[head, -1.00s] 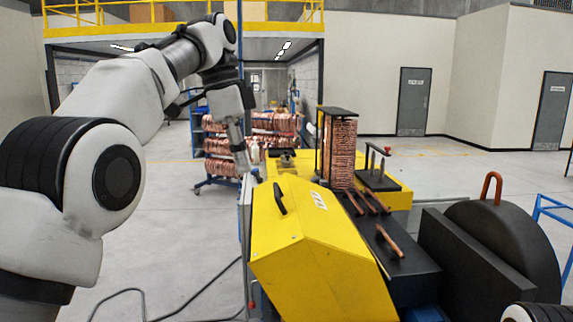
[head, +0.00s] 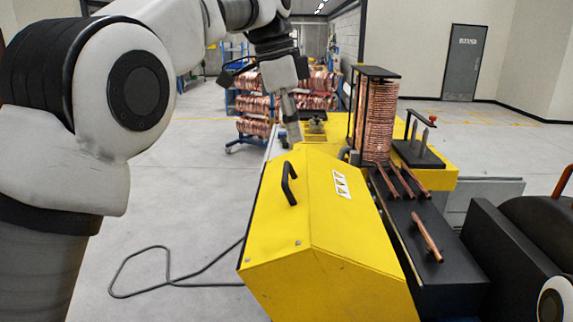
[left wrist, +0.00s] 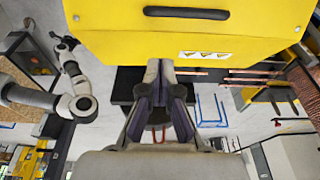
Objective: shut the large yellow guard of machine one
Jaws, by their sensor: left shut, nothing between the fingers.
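The large yellow guard (head: 320,225) of the machine is a box-like cover with a black handle (head: 288,184) and a white warning label (head: 341,184). Whether it is fully shut I cannot tell. It also fills the top of the left wrist view (left wrist: 240,30), handle uppermost. My left gripper (head: 296,138) points down by the guard's far edge, away from the handle. Its fingers (left wrist: 158,68) are shut and empty, close to the guard's edge; contact is unclear. My right arm shows in the left wrist view; its gripper (left wrist: 62,40) is too small to read.
Right of the guard is a black bed with copper tubes (head: 427,237). Behind it stand a copper stack (head: 377,120) and a black block with posts (head: 418,154). A cable (head: 170,284) lies on the otherwise clear floor at left.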

